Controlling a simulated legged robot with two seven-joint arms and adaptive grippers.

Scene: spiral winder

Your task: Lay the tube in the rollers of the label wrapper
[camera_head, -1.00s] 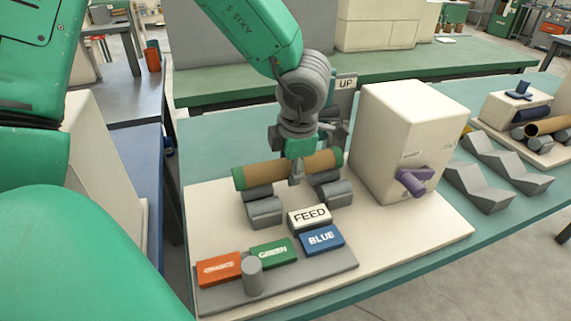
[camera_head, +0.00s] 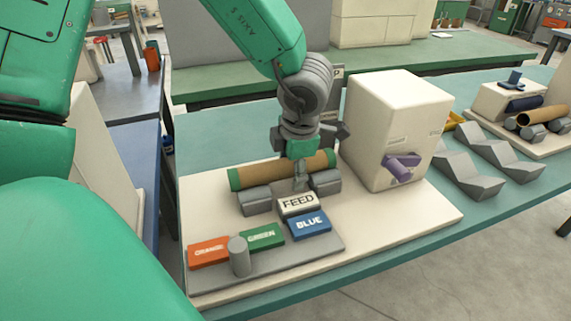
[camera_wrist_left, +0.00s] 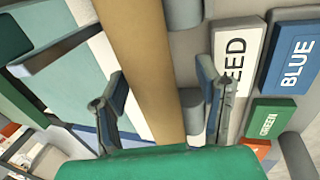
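The brown tube (camera_head: 275,173) with green end bands lies level along the rollers (camera_head: 256,203) of the label wrapper (camera_head: 397,128), appearing to rest on them. My left gripper (camera_head: 297,172) is above its middle, with one finger in front of the tube; the other is hidden behind it. In the left wrist view the fingers stand apart on either side of the tube (camera_wrist_left: 150,75), with a clear gap on the right side, so the gripper is open around it. My right gripper is not in view.
In front are the FEED (camera_head: 298,204), BLUE (camera_head: 309,225), GREEN (camera_head: 262,237) and ORANGE (camera_head: 209,251) blocks and a grey cylinder (camera_head: 239,257). The wrapper housing has a purple lever (camera_head: 401,167). Grey V-shaped rests (camera_head: 468,177) stand at right, beside another tube (camera_head: 543,118).

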